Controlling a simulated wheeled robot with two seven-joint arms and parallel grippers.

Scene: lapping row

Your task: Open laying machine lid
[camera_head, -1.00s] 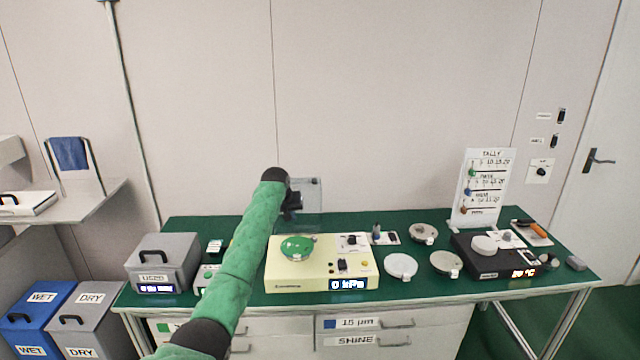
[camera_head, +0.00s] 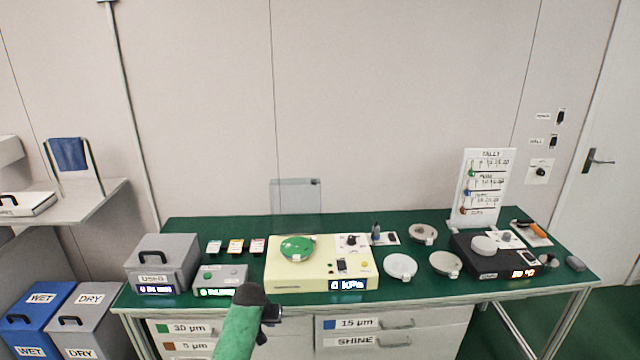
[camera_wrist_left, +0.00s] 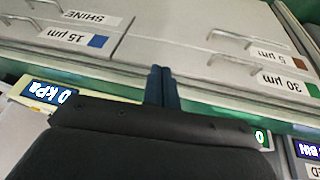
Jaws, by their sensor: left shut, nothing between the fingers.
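The cream laying machine (camera_head: 320,283) stands on the green bench, with a green round plate (camera_head: 297,248) on its top and a display reading 0 kPa. Its clear lid (camera_head: 296,198) stands upright at the machine's back edge, raised off the top. My left gripper (camera_head: 271,313) is in front of the bench's front edge, below and left of the machine, apart from the lid. In the left wrist view its fingers (camera_wrist_left: 163,88) are together with nothing between them, in front of the drawer fronts. My right gripper is not in view.
A grey USED box (camera_head: 178,258) and a small grey unit (camera_head: 220,279) stand left of the machine. White and grey discs (camera_head: 400,266) and a black heated unit (camera_head: 495,262) lie to the right. Drawers (camera_head: 395,330) with handles are below the bench top.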

